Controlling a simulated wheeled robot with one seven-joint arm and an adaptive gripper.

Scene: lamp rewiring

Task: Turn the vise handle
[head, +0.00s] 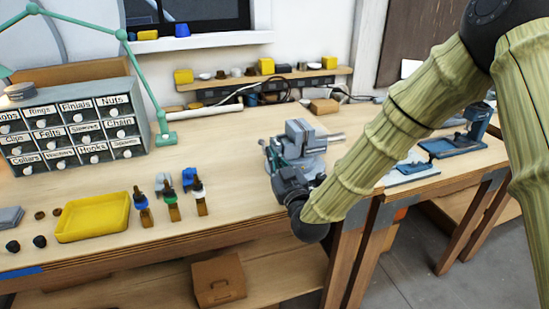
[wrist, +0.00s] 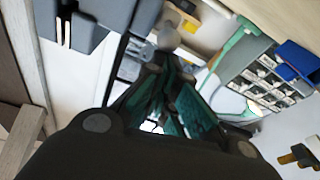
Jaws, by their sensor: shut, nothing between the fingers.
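The grey vise (head: 303,135) stands on the workbench near its front right corner, partly hidden behind my arm. My gripper (head: 271,152) is at the vise's left side, low and close to it. In the wrist view its dark teal fingers (wrist: 166,72) are closed together at the tips with nothing between them. A grey rounded knob (wrist: 166,37) shows just beyond the fingertips and may be the end of the vise handle. I cannot tell whether the fingers touch it. The vise handle is not clearly visible in the head view.
A labelled drawer cabinet (head: 75,128) and a green lamp arm (head: 140,85) stand at the left. A blue tool (head: 455,140) sits on the right-hand bench. The bench between tools and vise is clear.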

